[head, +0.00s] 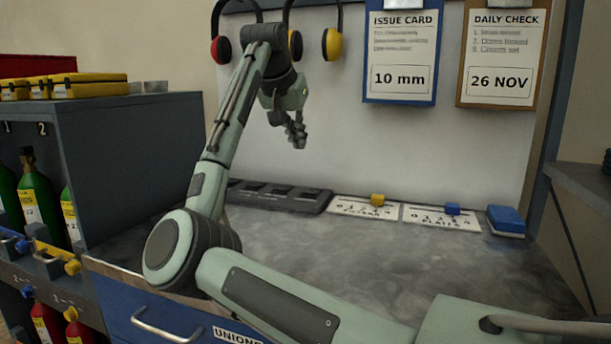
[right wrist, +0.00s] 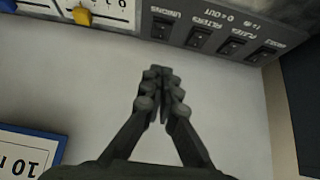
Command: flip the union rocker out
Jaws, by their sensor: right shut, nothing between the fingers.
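The union rocker (right wrist: 160,28) is a small dark switch on a grey switch panel (right wrist: 215,15), labelled UNIONS, at the left end of the row in the right wrist view. Which way it is tipped is too small to tell. In the head view the panel (head: 276,197) lies along the back of the bench, partly behind my right arm. My right gripper (head: 297,140) is shut and empty, above the bench in front of the white board. In the right wrist view its closed fingertips (right wrist: 163,76) are apart from the rocker, below it in the picture.
Filter (right wrist: 198,38) and plate (right wrist: 232,47) rockers sit close beside the union rocker. Cards with a yellow slider (head: 377,200) and a blue slider (head: 452,209) lie right of the panel, then a blue block (head: 506,220). The bench front (head: 400,260) is clear.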

